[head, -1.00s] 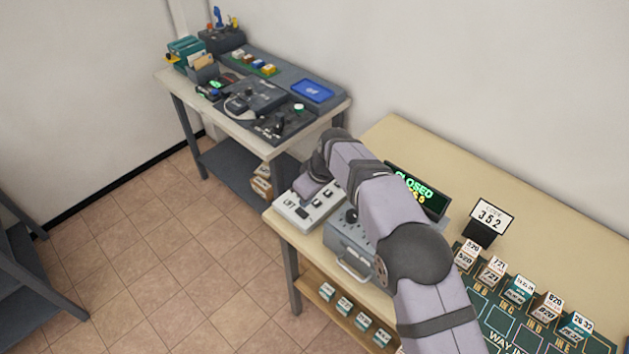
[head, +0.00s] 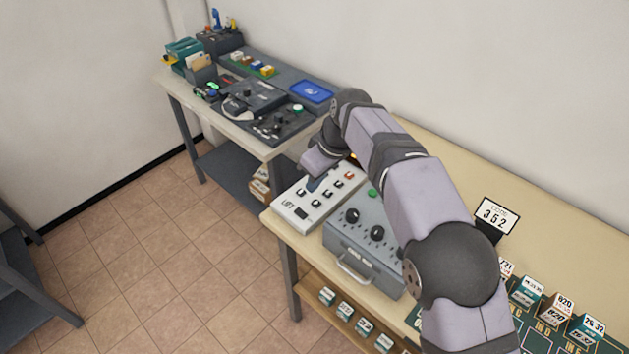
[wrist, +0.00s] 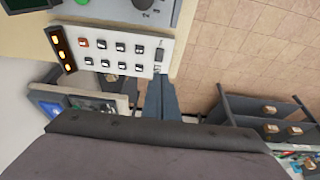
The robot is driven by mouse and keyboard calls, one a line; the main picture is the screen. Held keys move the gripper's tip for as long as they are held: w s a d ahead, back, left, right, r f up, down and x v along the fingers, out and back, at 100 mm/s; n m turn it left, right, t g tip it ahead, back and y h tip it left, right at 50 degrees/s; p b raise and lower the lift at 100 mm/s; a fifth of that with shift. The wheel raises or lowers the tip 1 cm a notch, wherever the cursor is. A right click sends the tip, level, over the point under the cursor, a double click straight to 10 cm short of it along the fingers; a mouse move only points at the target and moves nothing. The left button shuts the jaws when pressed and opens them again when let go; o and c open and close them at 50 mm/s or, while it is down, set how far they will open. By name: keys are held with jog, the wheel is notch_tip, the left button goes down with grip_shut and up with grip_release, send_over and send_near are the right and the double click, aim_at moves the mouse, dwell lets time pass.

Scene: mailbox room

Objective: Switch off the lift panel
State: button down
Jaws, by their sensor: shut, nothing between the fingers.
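The lift panel (head: 290,210) is a pale box marked LIFT at the near left corner of the right-hand table. It carries two rows of small dark switches and a red one (head: 349,175). In the wrist view the panel (wrist: 120,73) shows the red switch (wrist: 84,43) at its left end, beside a strip of lit amber lamps (wrist: 63,53). In the wrist view the fingertips (wrist: 158,82) are by the panel's lower right edge. I cannot tell whether they touch it.
A grey box with black knobs and a green button (head: 362,240) stands right of the panel. A number sign reading 352 (head: 495,215) and several small blocks stand farther right. A second table (head: 240,133) with equipment stands behind, across a gap. My arm hides part of the table.

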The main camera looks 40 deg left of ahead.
jog(key=shift+a, duration=0.15)
jog(key=shift+s+a+r+b, duration=0.15)
jog(key=shift+a+b, duration=0.45)
jog(key=shift+b, duration=0.3)
jog(key=p, duration=0.5)
send_over(296, 211)
jog(key=d, duration=0.2)
notch_tip(296, 211, down, 11)
jog(key=shift+a+f, duration=0.15)
jog(key=shift+f, duration=0.05)
jog(key=shift+x, duration=0.8)
jog(key=shift+f, duration=0.25)
